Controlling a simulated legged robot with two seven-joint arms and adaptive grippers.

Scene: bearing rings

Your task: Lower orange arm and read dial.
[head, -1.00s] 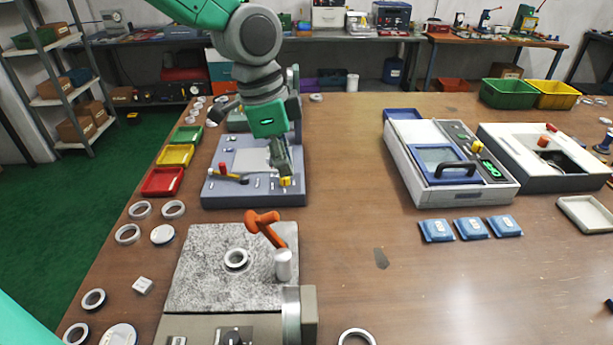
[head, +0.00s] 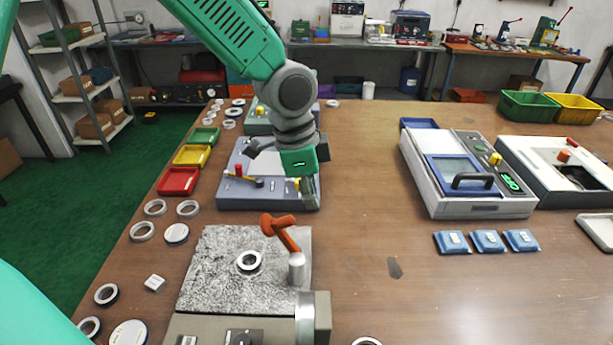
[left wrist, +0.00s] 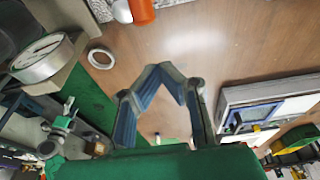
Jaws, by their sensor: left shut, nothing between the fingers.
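The orange arm (head: 282,231) is raised and tilted on a silver post (head: 297,267) beside a speckled stone plate (head: 215,275). A ring (head: 249,262) lies on the plate. Its orange part also shows at the top of the left wrist view (left wrist: 142,10). A round dial (left wrist: 42,58) faces the left wrist camera; its reading is too small to tell. In the head view the dial (head: 305,318) is seen almost edge-on. My left gripper (head: 309,190) is shut and empty, beyond the orange arm and apart from it. Its fingers (left wrist: 162,70) show in the left wrist view. My right gripper is out of view.
A grey-blue fixture (head: 235,195) stands behind the plate, close to my left gripper. Loose rings (head: 142,231) and red, yellow and green trays (head: 178,182) line the left side. A white lidded device (head: 450,205) and blue packets (head: 488,241) are at right.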

